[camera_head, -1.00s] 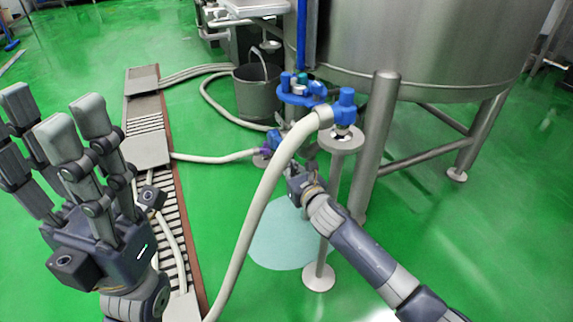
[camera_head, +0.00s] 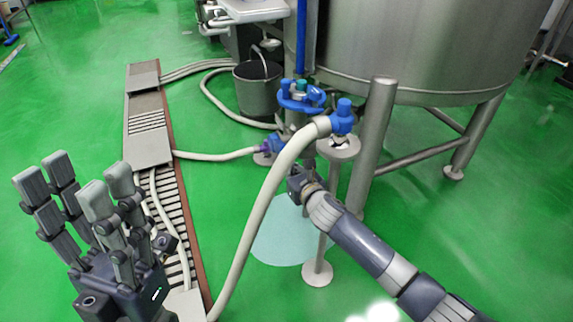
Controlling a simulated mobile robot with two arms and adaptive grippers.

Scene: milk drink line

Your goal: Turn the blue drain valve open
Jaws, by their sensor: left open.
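Blue valve parts sit low in front of the steel tank (camera_head: 420,45). A blue fitting (camera_head: 275,142) with a purple collar (camera_head: 264,147) joins a pale hose (camera_head: 215,156) near the floor. A larger blue assembly (camera_head: 300,95) sits above it, and another blue fitting (camera_head: 343,117) tops a steel post. I cannot tell for sure which is the drain valve. My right gripper (camera_head: 298,177) is just below and right of the low fitting, partly behind the thick hose. Its fingers are too small and hidden to read. My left gripper (camera_head: 74,181) is open and empty at lower left, fingers up.
The thick pale hose (camera_head: 257,215) curves down in front of the valves. A grey bucket (camera_head: 257,92) stands behind. A floor drain channel with grates (camera_head: 149,147) runs along the left. A pale wet-looking patch (camera_head: 285,236) lies on the green floor. Steel posts (camera_head: 372,145) flank the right arm.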

